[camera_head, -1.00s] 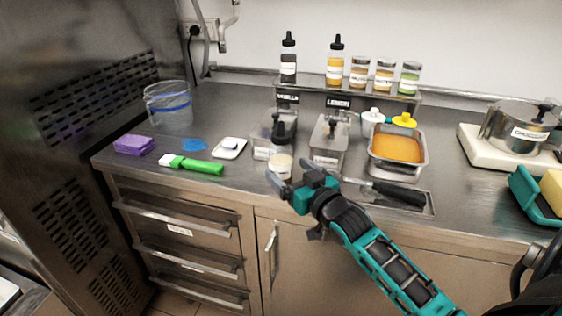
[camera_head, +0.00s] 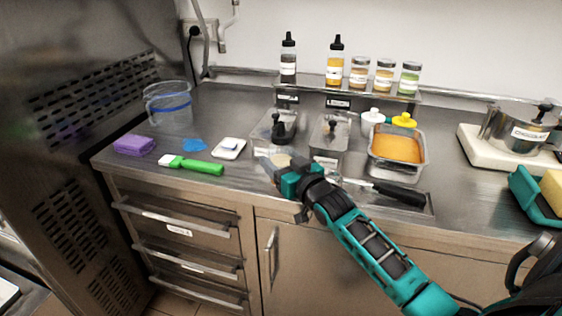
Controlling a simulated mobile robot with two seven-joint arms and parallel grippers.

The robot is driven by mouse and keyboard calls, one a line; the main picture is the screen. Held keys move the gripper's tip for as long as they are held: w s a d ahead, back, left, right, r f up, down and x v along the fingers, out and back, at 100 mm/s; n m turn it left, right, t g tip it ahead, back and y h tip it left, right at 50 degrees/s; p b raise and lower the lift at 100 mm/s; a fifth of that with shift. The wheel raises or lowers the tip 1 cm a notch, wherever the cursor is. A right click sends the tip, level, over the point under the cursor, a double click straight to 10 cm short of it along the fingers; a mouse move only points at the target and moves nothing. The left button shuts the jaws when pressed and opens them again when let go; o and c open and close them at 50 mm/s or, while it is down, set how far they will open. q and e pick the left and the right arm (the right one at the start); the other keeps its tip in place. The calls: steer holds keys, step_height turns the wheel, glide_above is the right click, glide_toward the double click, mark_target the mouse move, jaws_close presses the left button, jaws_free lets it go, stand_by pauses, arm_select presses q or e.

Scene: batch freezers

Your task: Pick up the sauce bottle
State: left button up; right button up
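Two black-capped squeeze bottles stand upright on the back shelf: a dark one (camera_head: 289,68) and a yellow-orange one (camera_head: 335,70). A white bottle (camera_head: 371,124) and a yellow-capped bottle (camera_head: 404,120) stand lower, behind the orange-filled pan. The task does not say which of these is meant. My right gripper (camera_head: 281,165) is low over the counter's front, well in front of the shelf. A small cream-topped item (camera_head: 282,159) shows at its fingers, mostly hidden; whether they grip it is unclear. My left gripper is out of view.
Lidded metal containers (camera_head: 328,135) and the orange-filled pan (camera_head: 427,158) stand behind the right gripper. A black-handled tool (camera_head: 400,194) lies on the right. A green-handled brush (camera_head: 200,166), white dish (camera_head: 229,148) and purple sponge (camera_head: 134,145) lie left. Small jars (camera_head: 384,76) share the shelf.

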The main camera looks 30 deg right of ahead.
steer(key=c, duration=0.5)
steer(key=shift+r, duration=0.15)
step_height(320, 180, up, 20)
steer(key=p, duration=0.2)
steer(key=shift+p, duration=0.35)
